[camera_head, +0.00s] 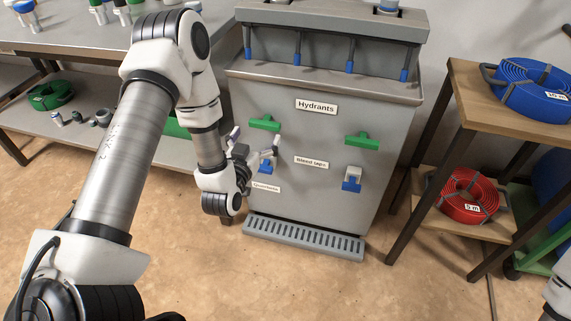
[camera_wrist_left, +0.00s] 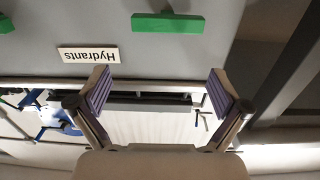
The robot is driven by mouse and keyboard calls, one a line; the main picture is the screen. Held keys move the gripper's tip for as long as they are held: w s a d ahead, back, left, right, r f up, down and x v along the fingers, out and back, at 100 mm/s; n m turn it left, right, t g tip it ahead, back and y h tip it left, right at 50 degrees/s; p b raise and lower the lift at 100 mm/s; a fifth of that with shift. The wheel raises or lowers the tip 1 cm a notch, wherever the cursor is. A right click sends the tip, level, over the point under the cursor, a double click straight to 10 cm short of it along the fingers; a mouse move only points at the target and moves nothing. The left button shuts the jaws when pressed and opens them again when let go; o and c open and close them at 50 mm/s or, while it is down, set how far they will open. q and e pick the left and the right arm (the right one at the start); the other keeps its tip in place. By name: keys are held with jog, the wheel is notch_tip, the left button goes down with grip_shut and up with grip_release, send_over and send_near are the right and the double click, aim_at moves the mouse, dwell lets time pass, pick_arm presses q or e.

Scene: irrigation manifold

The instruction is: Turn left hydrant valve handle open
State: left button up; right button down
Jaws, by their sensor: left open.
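The left hydrant valve handle (camera_head: 265,123) is a green T-shaped bar on the grey cabinet front, lying roughly level below and left of the "Hydrants" label (camera_head: 317,106). The left wrist view, which is upside down, shows the same green handle (camera_wrist_left: 168,22) at its top. My left gripper (camera_head: 257,146) is open and empty, just below the handle in the head view. In the left wrist view its two ridged pads (camera_wrist_left: 159,92) stand wide apart, with the handle beyond them and no contact visible. My right gripper is out of view.
The right green handle (camera_head: 363,140) sits across the panel. Blue taps (camera_head: 265,167) (camera_head: 352,180) sit lower, the left one close to my gripper. A drain grate (camera_head: 303,238) juts out at the base. A wooden shelf (camera_head: 458,144) with hoses stands at right.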

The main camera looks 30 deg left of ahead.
aim_at(263, 127)
pick_arm(q)
jog(key=w+a+f+b, duration=0.1)
jog(key=w, duration=0.1)
jog(key=w+f+b, duration=0.1)
jog(key=w, duration=0.2)
jog(key=w+a+f+b, duration=0.1)
jog(key=w, duration=0.2)
jog(key=shift+a, duration=0.35)
jog(key=shift+s, duration=0.1)
jog(key=c, duration=0.8)
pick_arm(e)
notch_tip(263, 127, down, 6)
